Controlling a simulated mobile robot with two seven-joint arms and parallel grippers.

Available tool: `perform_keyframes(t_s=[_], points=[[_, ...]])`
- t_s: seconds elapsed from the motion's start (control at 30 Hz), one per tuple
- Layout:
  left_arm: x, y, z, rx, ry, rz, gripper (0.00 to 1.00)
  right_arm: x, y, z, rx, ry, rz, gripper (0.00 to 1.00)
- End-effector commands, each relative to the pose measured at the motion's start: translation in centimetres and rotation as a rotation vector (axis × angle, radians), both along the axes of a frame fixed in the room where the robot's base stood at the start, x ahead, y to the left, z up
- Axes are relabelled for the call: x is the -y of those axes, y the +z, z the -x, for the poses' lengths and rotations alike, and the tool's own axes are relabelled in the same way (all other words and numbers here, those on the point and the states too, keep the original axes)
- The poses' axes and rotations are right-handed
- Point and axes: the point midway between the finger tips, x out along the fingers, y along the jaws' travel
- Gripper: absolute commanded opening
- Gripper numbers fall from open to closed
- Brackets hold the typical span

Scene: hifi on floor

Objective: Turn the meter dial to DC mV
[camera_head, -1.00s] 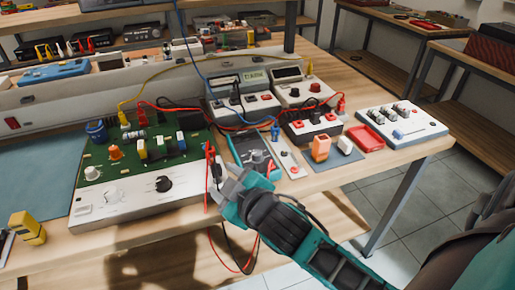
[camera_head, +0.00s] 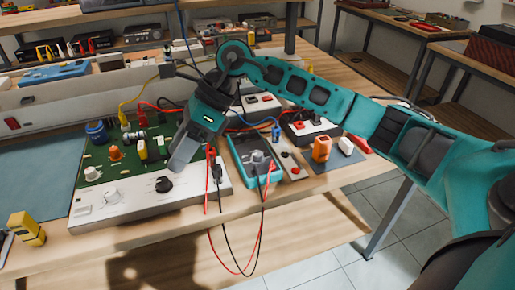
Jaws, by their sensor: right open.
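The meter (camera_head: 241,148) is a teal-edged handheld unit lying on the bench right of the green circuit board. Its grey dial (camera_head: 258,158) shows; the dial markings are too small to read. Red and black leads (camera_head: 262,208) hang from near it over the bench's front edge. My right gripper (camera_head: 182,160) is open and points down over the right part of the circuit board, left of the meter and apart from its dial. It seems to hold nothing. My left gripper is not in view.
The green circuit board (camera_head: 112,160) has a white front panel with a black knob (camera_head: 163,184), close to my right gripper. An orange block (camera_head: 321,149) stands right of the meter. A yellow block (camera_head: 27,228) sits at the front left. My right arm crosses above the bench instruments.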

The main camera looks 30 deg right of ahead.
Motion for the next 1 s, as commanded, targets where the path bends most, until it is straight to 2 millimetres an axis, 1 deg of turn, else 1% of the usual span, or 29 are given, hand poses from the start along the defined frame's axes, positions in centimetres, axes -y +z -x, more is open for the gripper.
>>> perform_keyframes(t_s=[0.03, 0.07, 0.1, 0.2, 0.3, 0.33, 0.4, 0.47, 0.57, 0.67, 0.9, 1.0], points=[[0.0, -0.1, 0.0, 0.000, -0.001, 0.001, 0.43, 3.3, 0.2, -1.0, 0.018, -0.001, 0.140, 0.54], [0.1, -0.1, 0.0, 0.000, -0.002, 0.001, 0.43, 5.2, 0.3, -1.3, 0.020, 0.000, 0.221, 0.54], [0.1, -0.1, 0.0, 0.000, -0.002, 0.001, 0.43, 7.5, 0.6, -1.6, 0.015, -0.003, 0.318, 0.54], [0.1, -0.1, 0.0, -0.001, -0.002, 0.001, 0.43, 12.6, 1.7, -1.9, -0.007, -0.022, 0.513, 0.54], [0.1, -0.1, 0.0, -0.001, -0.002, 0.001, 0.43, 16.0, 2.8, -1.8, -0.036, -0.045, 0.635, 0.54], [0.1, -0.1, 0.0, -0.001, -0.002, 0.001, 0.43, 16.6, 3.1, -1.7, -0.043, -0.050, 0.659, 0.54], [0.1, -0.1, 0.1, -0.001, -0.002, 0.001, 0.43, 17.7, 3.3, -1.6, -0.056, -0.058, 0.697, 0.54], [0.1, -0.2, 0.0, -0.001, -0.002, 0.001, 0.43, 18.1, 3.2, -1.5, -0.063, -0.060, 0.712, 0.54], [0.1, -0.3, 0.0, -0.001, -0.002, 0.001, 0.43, 18.2, 2.1, -1.5, -0.066, -0.060, 0.716, 0.54], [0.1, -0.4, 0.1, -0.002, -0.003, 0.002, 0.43, 18.1, 0.3, -1.4, -0.066, -0.059, 0.713, 0.54], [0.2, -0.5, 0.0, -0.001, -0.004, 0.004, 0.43, 18.1, -4.8, -1.4, -0.066, -0.059, 0.712, 0.54], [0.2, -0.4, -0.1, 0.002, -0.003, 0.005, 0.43, 18.1, -6.6, -1.4, -0.066, -0.058, 0.711, 0.54]])
